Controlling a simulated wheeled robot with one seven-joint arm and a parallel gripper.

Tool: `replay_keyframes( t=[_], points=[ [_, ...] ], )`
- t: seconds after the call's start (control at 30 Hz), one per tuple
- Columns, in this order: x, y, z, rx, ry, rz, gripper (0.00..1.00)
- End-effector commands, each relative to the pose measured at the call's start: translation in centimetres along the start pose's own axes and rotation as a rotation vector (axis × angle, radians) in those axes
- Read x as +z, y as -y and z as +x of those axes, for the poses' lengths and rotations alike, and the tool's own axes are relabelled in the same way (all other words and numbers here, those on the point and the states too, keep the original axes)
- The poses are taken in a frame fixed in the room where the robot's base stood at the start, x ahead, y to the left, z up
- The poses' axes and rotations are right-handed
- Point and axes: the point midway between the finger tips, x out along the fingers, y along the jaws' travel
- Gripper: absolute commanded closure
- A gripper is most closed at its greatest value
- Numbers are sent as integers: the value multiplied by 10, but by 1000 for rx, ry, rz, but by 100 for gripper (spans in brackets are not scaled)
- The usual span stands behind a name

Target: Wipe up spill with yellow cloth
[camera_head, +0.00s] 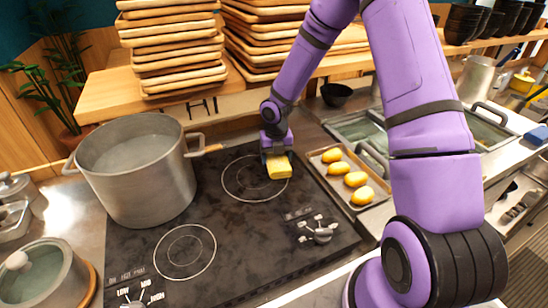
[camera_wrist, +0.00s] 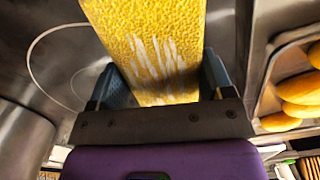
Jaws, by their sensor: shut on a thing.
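A yellow cloth (camera_head: 279,167) with a rough, sponge-like surface is held in my gripper (camera_head: 276,152) over the rear right burner ring of the dark cooktop (camera_head: 214,204). In the wrist view the cloth (camera_wrist: 150,40) shows white streaks and sits between the two fingers of my gripper (camera_wrist: 160,90). I cannot tell whether the cloth touches the cooktop. No spill is clearly visible; the cooktop has faint smudges.
A large steel pot (camera_head: 135,175) stands on the left of the cooktop. A tray (camera_head: 331,184) of several yellow oval items lies to the right. Stacked wooden trays (camera_head: 175,50) sit on the shelf above. The front of the cooktop is mostly clear.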

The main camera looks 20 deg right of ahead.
Motion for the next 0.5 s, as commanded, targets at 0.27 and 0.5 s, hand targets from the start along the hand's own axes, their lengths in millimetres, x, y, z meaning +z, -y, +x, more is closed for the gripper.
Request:
replay_keyframes(
  t=[0.27, 0.5],
  points=[
    [4, 15, 0, -1, -1, 3, 55],
    [7, 28, 1, -1, -1, 2, 55]
  ],
)
